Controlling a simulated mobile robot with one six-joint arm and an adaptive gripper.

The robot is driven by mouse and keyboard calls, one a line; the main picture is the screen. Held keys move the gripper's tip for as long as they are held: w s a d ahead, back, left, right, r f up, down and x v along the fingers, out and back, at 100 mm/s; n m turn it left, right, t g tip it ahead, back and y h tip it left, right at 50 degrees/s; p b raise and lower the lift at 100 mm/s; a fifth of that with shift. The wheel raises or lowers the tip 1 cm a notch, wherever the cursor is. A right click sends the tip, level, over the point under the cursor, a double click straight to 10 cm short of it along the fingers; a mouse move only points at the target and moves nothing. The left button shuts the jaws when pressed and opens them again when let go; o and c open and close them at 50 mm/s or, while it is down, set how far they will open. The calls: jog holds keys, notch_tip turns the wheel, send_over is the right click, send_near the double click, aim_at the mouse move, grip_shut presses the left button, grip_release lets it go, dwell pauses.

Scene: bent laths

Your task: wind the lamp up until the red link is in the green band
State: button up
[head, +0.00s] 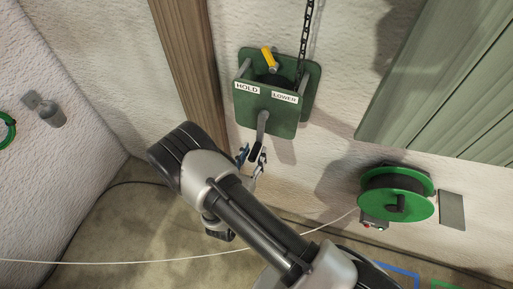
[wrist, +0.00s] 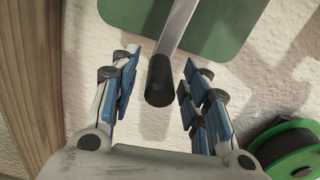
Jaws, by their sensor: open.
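A green winch box (head: 265,105) with HOLD and LOWER labels is fixed to the wall. A yellow lever (head: 268,58) sits on its top, on the HOLD side. A dark chain (head: 306,40) runs up from it. A grey crank arm (head: 262,122) hangs down from its front; its black grip (wrist: 160,82) shows in the wrist view. My gripper (head: 253,157) is open just below the winch. In the wrist view its blue-padded fingers (wrist: 160,68) stand either side of the black grip, with gaps at both sides. The lamp, red link and green band are not in view.
A wooden post (head: 188,60) stands left of the winch. A green cable reel (head: 395,205) is on the wall at the lower right, with a white cord (head: 150,262) across the floor. Grey-green boards (head: 450,90) cover the upper right wall.

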aim_at(258, 137)
jog(key=shift+x, duration=1.4)
grip_shut()
